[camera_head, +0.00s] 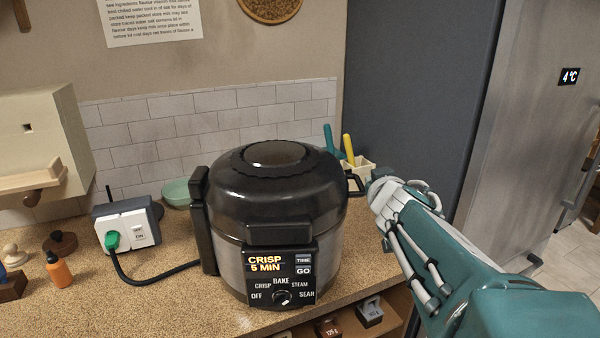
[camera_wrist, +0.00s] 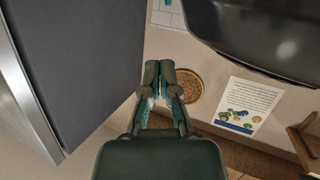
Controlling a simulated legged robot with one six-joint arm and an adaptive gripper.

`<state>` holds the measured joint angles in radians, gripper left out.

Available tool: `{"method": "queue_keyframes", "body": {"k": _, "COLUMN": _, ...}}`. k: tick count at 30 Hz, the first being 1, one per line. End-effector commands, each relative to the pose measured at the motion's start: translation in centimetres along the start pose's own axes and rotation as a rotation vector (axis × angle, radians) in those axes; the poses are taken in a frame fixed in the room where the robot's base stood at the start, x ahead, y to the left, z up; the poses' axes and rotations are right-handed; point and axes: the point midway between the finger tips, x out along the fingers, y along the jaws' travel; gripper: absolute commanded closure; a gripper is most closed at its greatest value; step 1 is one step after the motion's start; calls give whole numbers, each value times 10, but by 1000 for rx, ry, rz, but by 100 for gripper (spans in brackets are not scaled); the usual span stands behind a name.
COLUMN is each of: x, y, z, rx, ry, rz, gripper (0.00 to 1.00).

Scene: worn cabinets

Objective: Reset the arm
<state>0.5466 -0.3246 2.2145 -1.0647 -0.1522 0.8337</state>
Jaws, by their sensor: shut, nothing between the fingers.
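My gripper (camera_wrist: 160,70) shows in the wrist view with its two dark fingers together and nothing between them. In the head view my arm reaches in from the lower right, and its far end is beside the right side of the black multicooker (camera_head: 275,190). The fingers are hard to make out there, and I cannot tell whether they touch the cooker. The cooker stands upright on the counter with its lid down. Its display reads "CRISP 5 MIN". A dark rounded body, probably the cooker (camera_wrist: 275,40), fills the upper right of the wrist view.
A tall grey fridge (camera_head: 535,130) stands to the right. A socket box (camera_head: 127,228) with a green plug, a green bowl (camera_head: 176,192) and an orange bottle (camera_head: 58,272) are on the speckled counter (camera_head: 180,310) left of the cooker. A holder (camera_head: 358,166) with utensils stands behind it.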

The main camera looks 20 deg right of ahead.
Motion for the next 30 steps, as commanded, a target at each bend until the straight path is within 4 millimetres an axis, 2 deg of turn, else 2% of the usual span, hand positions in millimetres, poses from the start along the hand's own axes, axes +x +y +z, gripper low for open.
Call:
{"method": "queue_keyframes", "body": {"k": 7, "x": -6, "y": -6, "z": 0, "rx": 2, "ry": -8, "rz": 8, "gripper": 100}}
{"method": "queue_keyframes", "body": {"k": 11, "x": -27, "y": -23, "z": 13, "rx": 13, "ry": -79, "rz": 42, "gripper": 100}}
{"method": "queue_keyframes", "body": {"k": 17, "x": -84, "y": -73, "z": 68, "rx": 19, "ry": -341, "rz": -6, "gripper": 100}}
{"method": "queue_keyframes", "body": {"k": 21, "x": -136, "y": -116, "z": 116, "rx": -11, "ry": -559, "rz": -156, "gripper": 100}}
{"method": "queue_keyframes", "body": {"k": 24, "x": -171, "y": -142, "z": 142, "rx": -44, "ry": -681, "rz": -281, "gripper": 100}}
{"method": "queue_keyframes", "body": {"k": 27, "x": -194, "y": -158, "z": 157, "rx": -68, "ry": -754, "rz": -371, "gripper": 100}}
{"method": "queue_keyframes", "body": {"k": 30, "x": -204, "y": -163, "z": 164, "rx": -80, "ry": -785, "rz": -410, "gripper": 100}}
